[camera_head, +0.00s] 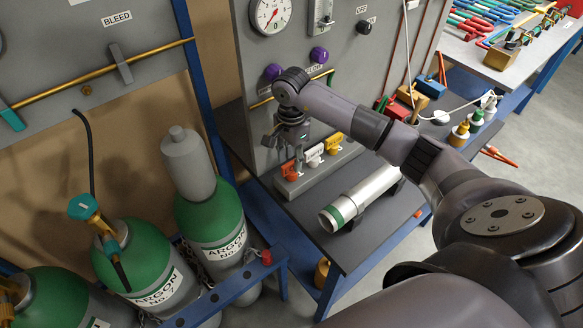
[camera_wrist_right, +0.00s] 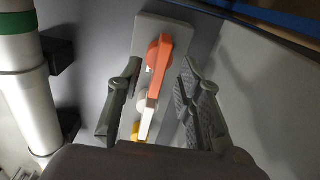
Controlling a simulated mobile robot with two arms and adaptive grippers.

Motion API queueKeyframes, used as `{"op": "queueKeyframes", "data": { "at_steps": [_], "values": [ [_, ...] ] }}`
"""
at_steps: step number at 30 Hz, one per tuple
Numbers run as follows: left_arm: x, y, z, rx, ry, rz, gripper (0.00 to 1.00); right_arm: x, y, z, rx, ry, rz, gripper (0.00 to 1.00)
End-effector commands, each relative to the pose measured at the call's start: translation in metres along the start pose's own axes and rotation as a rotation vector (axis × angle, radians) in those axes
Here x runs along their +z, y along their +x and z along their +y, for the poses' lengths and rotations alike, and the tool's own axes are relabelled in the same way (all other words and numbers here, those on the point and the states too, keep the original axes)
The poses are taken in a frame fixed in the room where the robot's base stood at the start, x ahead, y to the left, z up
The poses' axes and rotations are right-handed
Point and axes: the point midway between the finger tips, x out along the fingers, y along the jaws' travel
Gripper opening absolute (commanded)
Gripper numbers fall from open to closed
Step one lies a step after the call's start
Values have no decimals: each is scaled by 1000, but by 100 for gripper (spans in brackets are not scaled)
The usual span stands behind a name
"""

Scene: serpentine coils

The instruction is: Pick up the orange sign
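The orange sign (camera_head: 290,171) stands at the near left end of a row of three small signs on a long grey block (camera_head: 318,177), on the dark bench top. A white sign (camera_head: 313,156) and a yellow sign (camera_head: 334,143) stand beside it. My right gripper (camera_head: 293,148) is just above the orange sign, pointing down. In the right wrist view the gripper (camera_wrist_right: 160,68) is open, with one finger on each side of the orange sign (camera_wrist_right: 159,58) and visible gaps between. Contact does not show. My left gripper is not in view.
A silver pipe with a green band (camera_head: 362,194) lies on supports beside the block. A grey gauge panel (camera_head: 300,62) rises behind it. Green argon cylinders (camera_head: 212,217) stand at the left. A red box (camera_head: 411,96) and small bottles are further back.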

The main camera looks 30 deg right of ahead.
Motion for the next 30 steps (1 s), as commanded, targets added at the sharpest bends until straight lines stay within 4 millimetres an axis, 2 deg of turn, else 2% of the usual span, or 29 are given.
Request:
{"op": "queueKeyframes", "data": {
  "at_steps": [1, 6, 13, 28, 30],
  "values": [
    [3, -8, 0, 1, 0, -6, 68, 1, 5, 2, 5, 1, -2, 33],
    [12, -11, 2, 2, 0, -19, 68, 0, 22, 0, 0, 1, -2, 33],
    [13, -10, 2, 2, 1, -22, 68, 0, 24, 0, -2, 0, 0, 33],
    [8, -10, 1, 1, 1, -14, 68, 0, 23, 0, -1, 0, 0, 0],
    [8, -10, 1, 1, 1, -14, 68, 0, 23, 0, -1, 0, 0, 0]
  ]
}}
